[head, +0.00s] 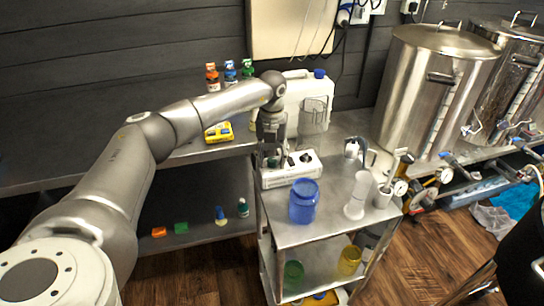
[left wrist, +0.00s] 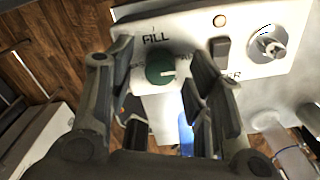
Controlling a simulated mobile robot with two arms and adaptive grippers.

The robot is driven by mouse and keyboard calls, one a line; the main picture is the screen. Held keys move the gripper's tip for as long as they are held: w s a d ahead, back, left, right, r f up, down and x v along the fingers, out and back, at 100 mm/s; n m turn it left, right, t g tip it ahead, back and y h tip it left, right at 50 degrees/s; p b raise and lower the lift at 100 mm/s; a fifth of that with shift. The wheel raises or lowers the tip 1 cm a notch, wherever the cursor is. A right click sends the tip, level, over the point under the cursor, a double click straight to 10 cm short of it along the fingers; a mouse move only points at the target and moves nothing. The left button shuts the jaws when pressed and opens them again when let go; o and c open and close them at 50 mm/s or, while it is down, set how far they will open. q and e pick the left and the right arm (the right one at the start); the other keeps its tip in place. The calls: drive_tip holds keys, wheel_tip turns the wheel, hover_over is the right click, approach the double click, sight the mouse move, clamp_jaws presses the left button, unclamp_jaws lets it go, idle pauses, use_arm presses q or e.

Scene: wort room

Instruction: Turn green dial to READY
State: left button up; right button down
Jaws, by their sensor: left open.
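The green dial (left wrist: 160,68) sits on the front of a white control box (left wrist: 275,60), with FILL printed above it in the left wrist view. Its white mark points to the right in that picture. Labels at its left and right are partly hidden by my fingers, so I cannot read READY. My left gripper (left wrist: 160,62) is open, with one finger on each side of the dial; I cannot tell whether they touch it. In the head view my left gripper (head: 271,150) reaches down over the left end of the control box (head: 305,175). My right gripper is out of view.
The box stands on a steel cart (head: 285,236). A blue jar (head: 304,202), a white cylinder (head: 358,195) and a white jug (head: 300,95) stand close by. The box also carries a black switch (left wrist: 221,50) and a metal knob (left wrist: 268,44). Steel kettles (head: 425,85) stand at right.

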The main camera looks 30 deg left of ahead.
use_arm(q)
drive_tip(key=shift+f, duration=0.3)
drive_tip(key=c, duration=1.1)
clamp_jaws()
